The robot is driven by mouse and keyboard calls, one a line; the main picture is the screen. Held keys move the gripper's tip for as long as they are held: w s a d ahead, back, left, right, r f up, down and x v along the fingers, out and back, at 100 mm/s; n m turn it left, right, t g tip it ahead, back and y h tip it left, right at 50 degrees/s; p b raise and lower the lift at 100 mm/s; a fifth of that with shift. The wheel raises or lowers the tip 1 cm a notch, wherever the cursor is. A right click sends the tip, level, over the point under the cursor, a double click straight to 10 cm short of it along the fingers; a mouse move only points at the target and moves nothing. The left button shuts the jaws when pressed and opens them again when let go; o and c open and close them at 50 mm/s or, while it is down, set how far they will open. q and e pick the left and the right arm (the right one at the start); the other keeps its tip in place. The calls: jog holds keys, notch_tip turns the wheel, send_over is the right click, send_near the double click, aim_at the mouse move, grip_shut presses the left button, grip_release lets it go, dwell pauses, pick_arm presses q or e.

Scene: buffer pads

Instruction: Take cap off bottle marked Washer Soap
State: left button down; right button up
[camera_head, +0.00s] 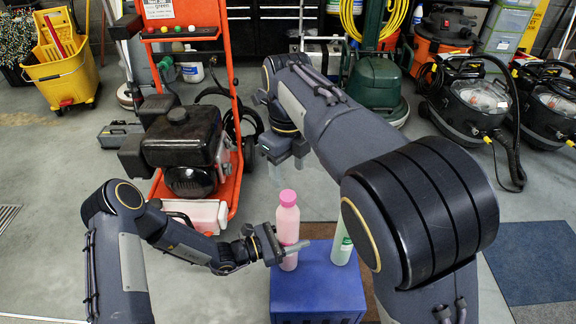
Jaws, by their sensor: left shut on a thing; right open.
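A pink bottle (287,226) with a darker pink cap (288,197) stands upright at the blue stand (318,288). My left gripper (285,247) is shut around the lower part of this bottle, reaching in from the left. A pale green bottle (342,245) stands to its right, and its upper part is hidden behind my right arm. No label can be read on either bottle. My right gripper (278,168) is open and empty, beyond the pink bottle and above its cap in the picture.
An orange-framed pressure washer (185,150) stands behind my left arm. A yellow mop bucket (62,78) is at the far left. A green floor machine (378,85) and black vacuums (470,100) stand behind and to the right. A dark blue mat (535,262) lies on the right floor.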

aim_at(288, 195)
jog(key=shift+f, duration=3.95)
